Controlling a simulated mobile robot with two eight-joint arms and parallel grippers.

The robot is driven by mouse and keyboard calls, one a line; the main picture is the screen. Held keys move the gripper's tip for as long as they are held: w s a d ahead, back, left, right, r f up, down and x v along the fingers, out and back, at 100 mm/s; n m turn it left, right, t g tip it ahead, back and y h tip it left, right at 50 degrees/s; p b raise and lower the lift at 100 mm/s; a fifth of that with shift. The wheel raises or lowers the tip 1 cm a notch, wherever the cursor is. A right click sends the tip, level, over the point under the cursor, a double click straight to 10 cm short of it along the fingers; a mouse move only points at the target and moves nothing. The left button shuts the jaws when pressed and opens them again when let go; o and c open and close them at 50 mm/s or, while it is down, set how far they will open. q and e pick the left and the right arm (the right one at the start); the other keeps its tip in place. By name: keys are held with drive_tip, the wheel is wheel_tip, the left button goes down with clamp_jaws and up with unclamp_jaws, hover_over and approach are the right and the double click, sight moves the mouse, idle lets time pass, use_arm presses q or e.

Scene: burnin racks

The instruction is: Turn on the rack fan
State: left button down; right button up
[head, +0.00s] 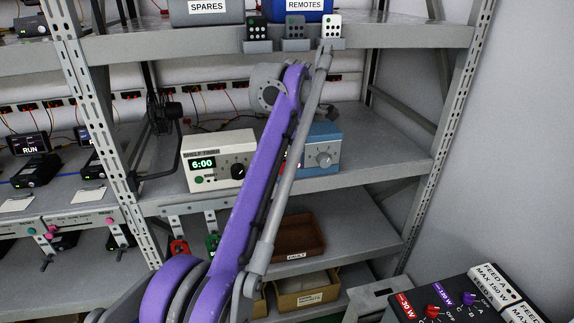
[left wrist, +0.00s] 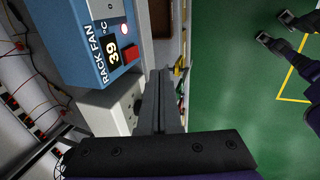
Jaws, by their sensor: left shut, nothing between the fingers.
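The blue rack fan box (head: 320,148) stands on the middle shelf in the head view, partly hidden behind my purple left arm. A grey round knob shows on its front. In the left wrist view the same RACK FAN box (left wrist: 84,50) appears turned on its side, with a display reading 39 °C, a red switch (left wrist: 131,54) and a small pinkish light (left wrist: 124,30). My left gripper (left wrist: 160,74) is shut and empty, its fingertips beside the box near the red switch. I cannot tell whether they touch it. In the head view its fingers are hidden. My right gripper is not in view.
A cream shelf timer (head: 220,160) reading 6:00 stands left of the blue box. Several remotes (head: 295,29) stand in holders on the shelf edge above. A brown tray (head: 300,236) is below. A panel with red and purple knobs (head: 452,300) is at lower right.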

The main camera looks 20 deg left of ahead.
sight(284, 170)
use_arm(q)
drive_tip(key=w+a+f, duration=0.1)
drive_tip(key=f, duration=0.2)
drive_tip(key=w+a+f, duration=0.1)
drive_tip(key=w+f, duration=0.1)
drive_tip(key=f, duration=0.1)
drive_tip(key=w+a+f+b, duration=0.1)
drive_tip(key=w+a+f, duration=0.1)
drive_tip(key=f, duration=0.1)
drive_tip(key=shift+w+f, duration=0.1)
drive_tip(key=shift+f, duration=0.05)
drive_tip(key=shift+w+a+f, duration=0.15)
drive_tip(key=shift+w, duration=0.15)
drive_tip(key=shift+s, duration=0.1)
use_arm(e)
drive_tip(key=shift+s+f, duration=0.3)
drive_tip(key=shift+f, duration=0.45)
use_arm(q)
drive_tip(key=shift+s, duration=0.1)
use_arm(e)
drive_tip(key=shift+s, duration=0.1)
